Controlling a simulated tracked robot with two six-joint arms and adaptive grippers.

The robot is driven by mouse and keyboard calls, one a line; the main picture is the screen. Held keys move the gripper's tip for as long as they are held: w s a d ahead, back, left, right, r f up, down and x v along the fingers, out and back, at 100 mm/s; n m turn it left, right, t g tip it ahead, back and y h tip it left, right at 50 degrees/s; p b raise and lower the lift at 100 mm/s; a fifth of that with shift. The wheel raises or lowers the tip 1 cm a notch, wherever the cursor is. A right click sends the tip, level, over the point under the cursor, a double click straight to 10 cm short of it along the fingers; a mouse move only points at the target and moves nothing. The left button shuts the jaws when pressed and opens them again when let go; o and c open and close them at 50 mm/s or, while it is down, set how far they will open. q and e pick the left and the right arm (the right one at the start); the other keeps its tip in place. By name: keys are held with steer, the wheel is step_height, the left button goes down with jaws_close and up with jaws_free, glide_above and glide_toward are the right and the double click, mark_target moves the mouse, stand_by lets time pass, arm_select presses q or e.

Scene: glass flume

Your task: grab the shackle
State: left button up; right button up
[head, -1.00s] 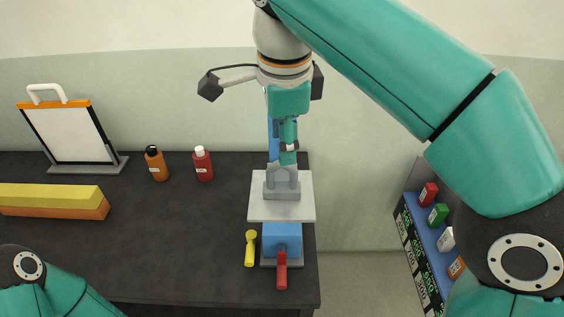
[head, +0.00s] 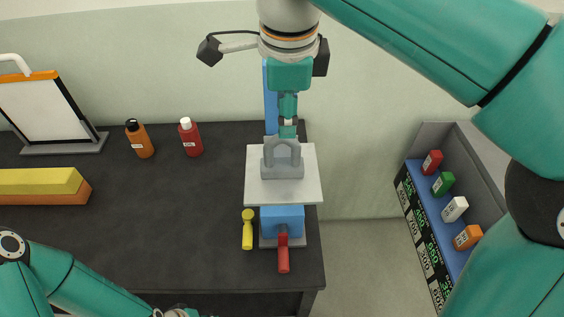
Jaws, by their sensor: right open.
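A grey shackle (head: 283,158) with an upright U-shaped bow and a block-like base sits on a pale square plate (head: 311,187) at the right side of the dark table. My right gripper (head: 288,130) comes down from above and shows just behind the top of the bow in the head view. It is open, and its fingers look small and partly overlapped, so contact with the shackle cannot be told. My left arm enters at the bottom left. Only a sliver of what may be its gripper (head: 178,312) shows at the bottom edge.
Orange (head: 139,139) and red (head: 190,137) bottles, a yellow bar (head: 40,181) and a framed board stand left. A shelf with small boxes (head: 453,209) is at right.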

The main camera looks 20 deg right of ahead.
mark_target(282, 141)
steer(key=f, duration=0.5)
steer(key=shift+w+a, duration=0.2)
steer(key=shift+w+f, duration=0.1)
steer(key=shift+f, duration=0.5)
jaws_close()
